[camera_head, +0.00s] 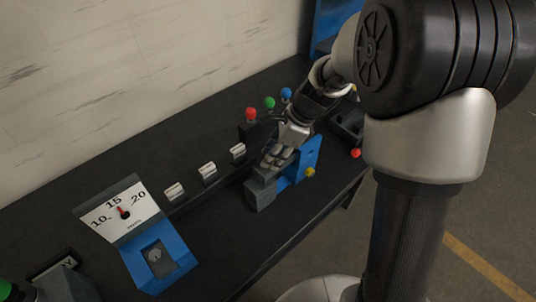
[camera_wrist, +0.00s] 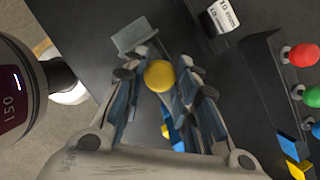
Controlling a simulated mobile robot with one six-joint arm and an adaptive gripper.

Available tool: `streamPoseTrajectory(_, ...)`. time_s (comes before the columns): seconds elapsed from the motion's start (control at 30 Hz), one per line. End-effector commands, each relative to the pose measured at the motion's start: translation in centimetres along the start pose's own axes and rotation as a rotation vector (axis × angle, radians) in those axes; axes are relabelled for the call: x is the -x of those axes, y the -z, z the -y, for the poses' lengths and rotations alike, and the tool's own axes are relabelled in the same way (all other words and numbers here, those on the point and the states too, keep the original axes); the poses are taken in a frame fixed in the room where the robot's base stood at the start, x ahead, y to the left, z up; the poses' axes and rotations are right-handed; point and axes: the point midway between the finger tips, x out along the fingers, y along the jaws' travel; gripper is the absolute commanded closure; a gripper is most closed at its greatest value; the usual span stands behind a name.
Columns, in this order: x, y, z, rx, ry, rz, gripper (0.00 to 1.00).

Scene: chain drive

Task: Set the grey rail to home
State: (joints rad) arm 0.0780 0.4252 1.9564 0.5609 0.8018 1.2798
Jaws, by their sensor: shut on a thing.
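A grey block (camera_head: 260,192) stands on the dark bench beside an upright blue plate (camera_head: 307,158); it appears to be part of the grey rail, but most of the rail is hidden by my gripper. My gripper (camera_head: 272,162) reaches down over it in the head view. In the wrist view, my gripper (camera_wrist: 160,73) is closed around a round yellow knob (camera_wrist: 159,76), with the grey block (camera_wrist: 134,35) just beyond the fingertips. A yellow piece (camera_head: 310,172) also shows by the blue plate, right of my gripper.
Red (camera_head: 251,114), green (camera_head: 269,102) and blue (camera_head: 286,94) knobs stand behind my gripper. A row of white-labelled tags (camera_head: 208,173) lies left. A blue-framed dial panel (camera_head: 124,210) reads 10, 15, 20. The bench's front edge (camera_head: 300,237) is close; bare bench lies front-left of the block.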

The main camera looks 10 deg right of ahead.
Motion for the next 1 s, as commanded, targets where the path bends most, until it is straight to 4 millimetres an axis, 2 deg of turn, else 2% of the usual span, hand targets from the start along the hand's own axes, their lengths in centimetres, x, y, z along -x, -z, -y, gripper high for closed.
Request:
streamPoseTrajectory(0.1, 0.1, 0.2, 0.3, 0.002, 0.011, -0.004, 1.00)
streamPoseTrajectory(0.13, 0.1, 0.2, 0.3, 0.002, 0.011, -0.004, 0.71)
streamPoseTrajectory(0.4, 0.1, 0.1, 0.2, 0.001, 0.008, -0.003, 0.53)
streamPoseTrajectory(0.77, 0.4, 0.1, 0.2, 0.001, 0.008, -0.001, 0.53)
streamPoseTrajectory(0.87, 1.6, 0.1, 0.2, 0.000, 0.010, -0.001, 0.53)
streamPoseTrajectory(1.0, 4.4, 0.0, 0.3, 0.001, 0.013, -0.001, 0.53)
